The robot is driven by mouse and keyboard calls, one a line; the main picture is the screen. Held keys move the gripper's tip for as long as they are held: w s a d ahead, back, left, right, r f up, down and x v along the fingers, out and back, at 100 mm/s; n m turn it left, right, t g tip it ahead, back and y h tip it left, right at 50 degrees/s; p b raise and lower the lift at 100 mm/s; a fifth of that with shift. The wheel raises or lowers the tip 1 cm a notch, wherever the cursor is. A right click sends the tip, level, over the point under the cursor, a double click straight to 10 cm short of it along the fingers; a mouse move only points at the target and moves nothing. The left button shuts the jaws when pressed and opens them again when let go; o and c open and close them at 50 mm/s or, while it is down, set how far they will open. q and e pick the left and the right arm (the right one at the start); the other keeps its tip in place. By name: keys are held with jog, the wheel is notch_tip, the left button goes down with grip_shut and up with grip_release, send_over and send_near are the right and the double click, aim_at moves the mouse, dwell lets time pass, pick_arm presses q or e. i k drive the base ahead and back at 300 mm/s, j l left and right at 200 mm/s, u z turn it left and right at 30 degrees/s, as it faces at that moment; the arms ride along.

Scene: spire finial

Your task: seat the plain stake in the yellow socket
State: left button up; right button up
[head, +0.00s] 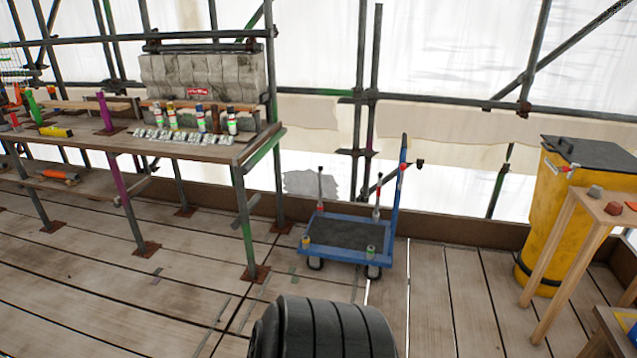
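A blue cart (347,252) with a dark deck stands on the plank floor near the middle. A short yellow socket (306,241) sits at its front left corner, and no stake shows standing in it. A greenish socket (370,251) sits at its front right corner. A thin upright stake (320,186) with a dark top stands at the back left corner. Another thin upright stake (377,200) stands at the back right, near the tall blue handle (399,195). I cannot tell whether either is the plain stake. Neither of my grippers is in view.
A wooden workbench (195,152) at left holds several bottles, tools and grey blocks. A yellow barrel (545,225) with a dark lid and a wooden stand (598,205) are at right. Scaffold poles line the back. Floor right of the cart (450,290) is clear.

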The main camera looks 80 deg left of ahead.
aim_at(354, 240)
jog(key=j+u, duration=0.15)
jog(key=u, duration=0.3)
jog(key=i+j+u, duration=0.1)
jog(key=u, duration=0.35)
jog(key=i+j+u, duration=0.1)
jog(key=u, duration=0.35)
jog(key=i+j+u, duration=0.1)
jog(key=u, duration=0.35)
jog(key=i+j+u, duration=0.1)
jog(key=u, duration=0.3)
